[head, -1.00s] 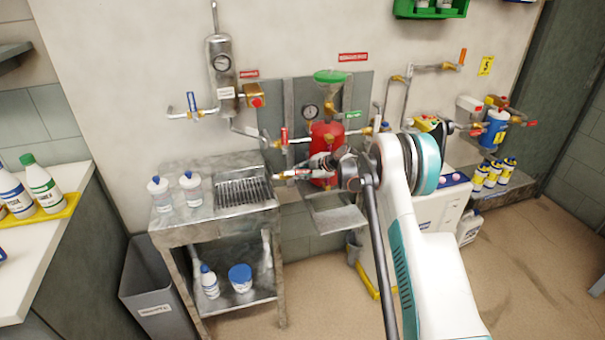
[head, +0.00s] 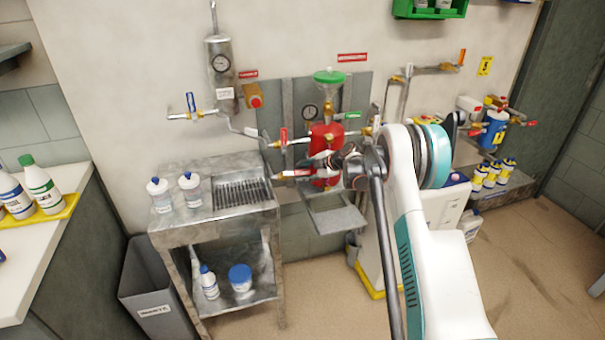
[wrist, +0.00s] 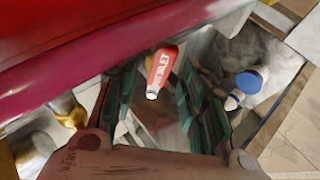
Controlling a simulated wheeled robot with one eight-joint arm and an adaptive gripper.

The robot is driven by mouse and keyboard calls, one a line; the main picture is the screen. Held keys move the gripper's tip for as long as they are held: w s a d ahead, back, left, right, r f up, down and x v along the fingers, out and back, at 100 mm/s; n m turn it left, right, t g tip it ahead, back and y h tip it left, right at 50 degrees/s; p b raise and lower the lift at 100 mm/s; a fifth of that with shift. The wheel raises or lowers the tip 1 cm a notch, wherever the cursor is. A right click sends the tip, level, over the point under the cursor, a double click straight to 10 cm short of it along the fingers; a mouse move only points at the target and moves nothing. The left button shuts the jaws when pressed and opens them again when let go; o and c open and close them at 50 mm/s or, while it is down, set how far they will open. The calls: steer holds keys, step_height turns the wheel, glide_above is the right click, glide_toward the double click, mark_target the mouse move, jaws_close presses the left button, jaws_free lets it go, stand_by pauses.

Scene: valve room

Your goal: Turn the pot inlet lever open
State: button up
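The red pot (head: 322,138) stands below a green funnel (head: 328,76) against the back wall. My gripper (head: 308,173) reaches left in front of the pot's lower part. A red lever (wrist: 162,68) with a pale end shows between my fingers in the wrist view; its lettering ends in "LET", and the rest is unclear. My fingers stand apart, one on each side of it, with no clear contact. It seems to be the red and white piece (head: 293,173) at my fingertips in the head view. Another red lever (head: 284,135) stands upright on the pipe left of the pot.
A steel sink bench (head: 180,232) stands to the left, with a blue-capped jar (head: 240,277) on its shelf. The pot's red wall (wrist: 100,45) is close beside my fingers. A pressure gauge (head: 310,112), a green lever (head: 352,115) and pipes surround the pot.

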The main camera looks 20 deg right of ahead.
steer(key=v, duration=0.9)
steer(key=shift+s, duration=0.2)
steer(key=shift+d, duration=0.1)
steer(key=shift+c, duration=0.5)
